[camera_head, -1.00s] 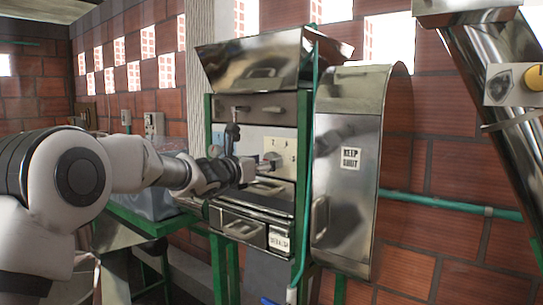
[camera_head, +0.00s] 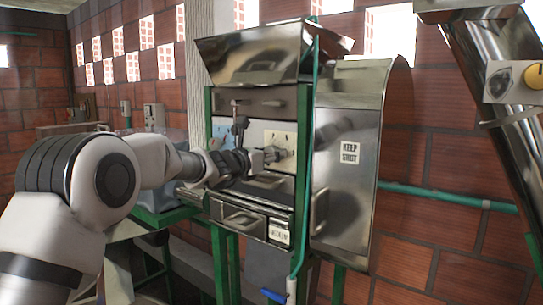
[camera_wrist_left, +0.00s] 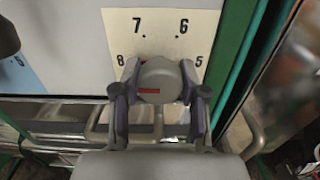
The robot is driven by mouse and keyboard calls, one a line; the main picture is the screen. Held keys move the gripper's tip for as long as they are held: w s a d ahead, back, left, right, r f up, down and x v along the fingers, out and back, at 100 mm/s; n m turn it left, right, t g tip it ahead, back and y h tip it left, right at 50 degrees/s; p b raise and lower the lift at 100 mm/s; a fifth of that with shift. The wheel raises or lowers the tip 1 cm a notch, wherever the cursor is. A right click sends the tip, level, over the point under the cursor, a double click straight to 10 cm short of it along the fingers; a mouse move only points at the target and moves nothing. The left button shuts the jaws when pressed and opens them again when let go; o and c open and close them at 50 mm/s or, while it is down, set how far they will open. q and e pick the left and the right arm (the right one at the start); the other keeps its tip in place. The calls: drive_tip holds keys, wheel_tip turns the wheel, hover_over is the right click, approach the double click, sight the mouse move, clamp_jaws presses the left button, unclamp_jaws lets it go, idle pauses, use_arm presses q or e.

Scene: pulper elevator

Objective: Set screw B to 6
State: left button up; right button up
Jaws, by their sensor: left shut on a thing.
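Screw B looks like a grey rounded knob (camera_wrist_left: 160,78) with a red mark on its face, in front of a cream number plate (camera_wrist_left: 112,22) in the left wrist view. The plate shows 7 and 6 above the knob, 8 at its left and 5 at its right. My left gripper (camera_wrist_left: 158,92) has a finger on each side of the knob and is shut on it. In the head view, my left gripper (camera_head: 273,155) reaches the cream plate (camera_head: 283,137) on the machine's front and covers the knob. Which number the knob points at cannot be told. My right gripper is not in view.
A dark lever (camera_head: 239,128) stands left of the cream plate, near a blue plate (camera_head: 222,141). A drawer (camera_head: 240,219) lies below. A green frame post (camera_wrist_left: 236,68) and a metal housing (camera_head: 350,200) stand close on the right.

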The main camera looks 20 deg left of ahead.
use_arm(q)
drive_tip(key=shift+f+m+b, duration=0.15)
drive_tip(key=shift+m+b, duration=0.25)
drive_tip(key=shift+b, duration=0.25)
drive_tip(key=m+b, duration=0.5)
drive_tip(key=b, duration=0.2)
drive_tip(key=shift+m, duration=0.4)
drive_tip(key=m+b, duration=0.2)
drive_tip(key=m, duration=0.1)
drive_tip(key=shift+b, duration=0.4)
drive_tip(key=m+b, duration=0.3)
drive_tip(key=m, duration=0.3)
drive_tip(key=shift+m+b, duration=0.3)
drive_tip(key=shift+m, duration=0.1)
drive_tip(key=m+b, duration=0.1)
drive_tip(key=m, duration=0.2)
drive_tip(key=shift+m, duration=0.3)
drive_tip(key=shift+m+b, duration=0.8)
drive_tip(key=shift+m, duration=1)
drive_tip(key=o, duration=1.1)
drive_tip(key=shift+o, duration=0.2)
